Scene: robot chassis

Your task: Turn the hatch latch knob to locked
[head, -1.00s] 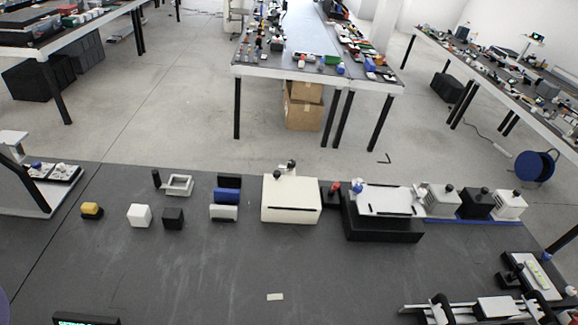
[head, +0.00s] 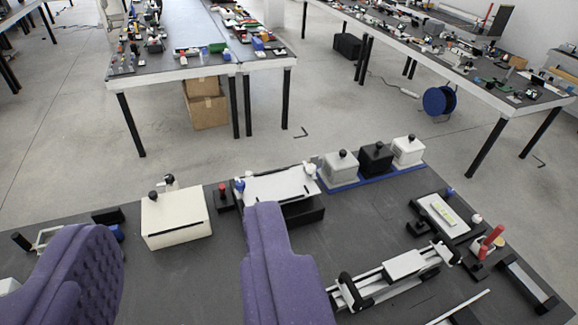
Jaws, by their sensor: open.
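I cannot tell for sure which part is the hatch latch knob. A cream box (head: 178,222) at the table's back edge has dark knobs (head: 169,180) on top. Right of it, a white plate (head: 275,186) on a black base carries small blue and white knobs at its ends; its front is partly hidden by my finger. My gripper (head: 180,226) shows as two purple fingers, wide apart and empty, in the lower left and middle. In the picture, the cream box shows between and beyond the fingertips. No contact is visible.
A red-topped black piece (head: 222,197) stands between cream box and plate. Grey and black knobbed boxes (head: 375,160) sit on a blue strip. A rail slide (head: 400,268) and a small panel (head: 443,214) lie at right. More tables stand beyond the floor.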

